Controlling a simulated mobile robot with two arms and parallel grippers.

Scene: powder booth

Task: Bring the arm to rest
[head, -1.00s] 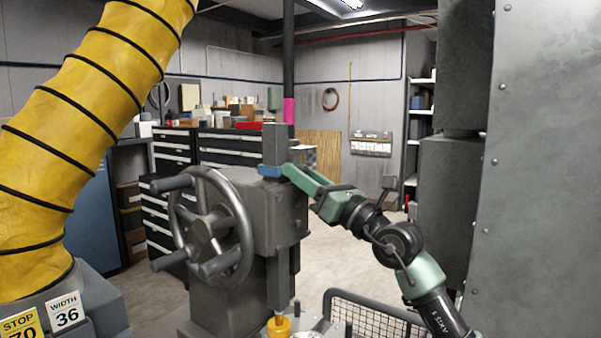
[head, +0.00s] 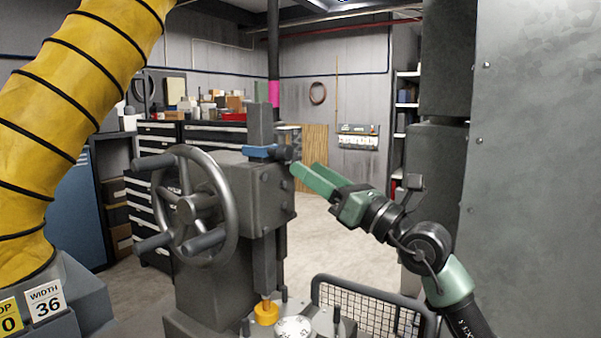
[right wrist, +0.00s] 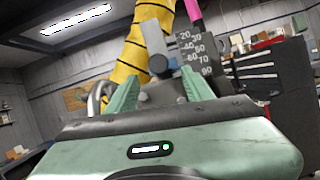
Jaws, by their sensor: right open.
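My right arm reaches in from the lower right in the head view. Its green right gripper (head: 306,178) is open and empty, just right of the grey machine (head: 240,205) and apart from the blue clamp piece (head: 259,152) on its upright column. In the right wrist view the two green fingers (right wrist: 162,88) stand apart, with a dark round knob (right wrist: 158,64) and a numbered scale (right wrist: 193,52) seen beyond them. My left gripper is not in view.
A handwheel (head: 190,207) projects from the machine's left side. A yellow ribbed hose (head: 75,95) hangs at left. A wire mesh guard (head: 370,315) stands low in front. A grey metal panel (head: 535,170) closes off the right. Open floor lies behind the arm.

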